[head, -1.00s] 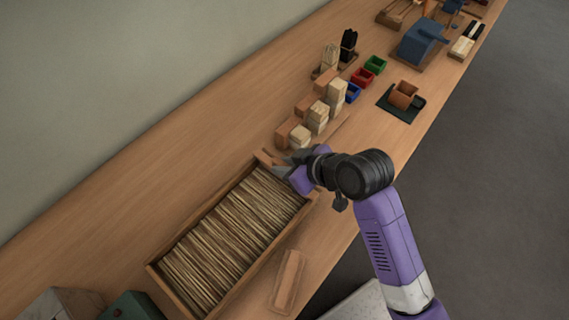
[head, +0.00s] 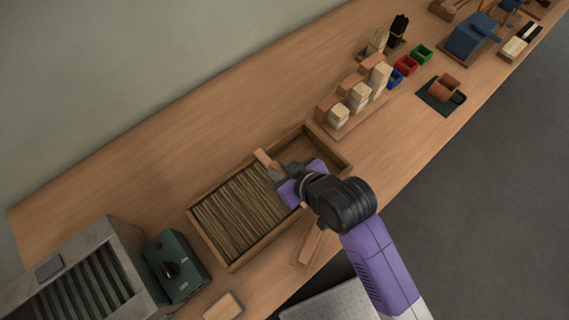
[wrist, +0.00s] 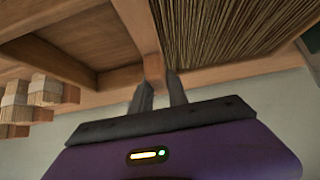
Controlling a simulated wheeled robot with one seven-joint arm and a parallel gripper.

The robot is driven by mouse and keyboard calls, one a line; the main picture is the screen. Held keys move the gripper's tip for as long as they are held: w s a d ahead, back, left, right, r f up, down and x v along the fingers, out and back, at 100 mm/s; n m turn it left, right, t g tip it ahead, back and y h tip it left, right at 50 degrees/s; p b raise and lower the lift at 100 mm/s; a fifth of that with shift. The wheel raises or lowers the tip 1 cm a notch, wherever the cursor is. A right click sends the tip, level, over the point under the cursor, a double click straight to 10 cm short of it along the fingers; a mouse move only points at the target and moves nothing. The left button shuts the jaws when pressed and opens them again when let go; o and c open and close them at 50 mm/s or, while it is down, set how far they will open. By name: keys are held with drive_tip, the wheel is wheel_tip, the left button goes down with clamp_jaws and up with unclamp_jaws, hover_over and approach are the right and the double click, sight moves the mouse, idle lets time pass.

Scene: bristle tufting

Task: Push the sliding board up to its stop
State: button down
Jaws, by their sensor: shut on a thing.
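The sliding board (head: 264,159) is a light wooden plate standing across the long wooden box (head: 248,256), about midway along it. In the wrist view, the sliding board (wrist: 141,36) runs away from between my fingers. Tan bristle stalks (head: 238,212) lie packed on the board's lower-left side in the head view. The box is empty on its upper-right side. My gripper (head: 277,173) is shut on the board; its dark fingers (wrist: 160,88) sit on either side of the board in the wrist view. My arm hides part of the board and the box's near wall.
A green control box (head: 172,266) and a grey slatted unit (head: 85,285) stand at the lower left. A wooden piece (head: 311,243) lies in front of the box. A rack of wooden blocks (head: 352,105) stands beyond the box's upper-right end. The bench behind the box is clear.

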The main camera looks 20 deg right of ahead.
drive_tip(key=shift+s+a, duration=0.1)
drive_tip(key=shift+a, duration=0.2)
drive_tip(key=c, duration=1.3)
unclamp_jaws()
drive_tip(key=shift+s+d+r, duration=0.1)
drive_tip(key=v, duration=0.7)
drive_tip(key=shift+s+d+r, duration=0.1)
drive_tip(key=shift+s+r, duration=0.05)
drive_tip(key=shift+s, duration=0.05)
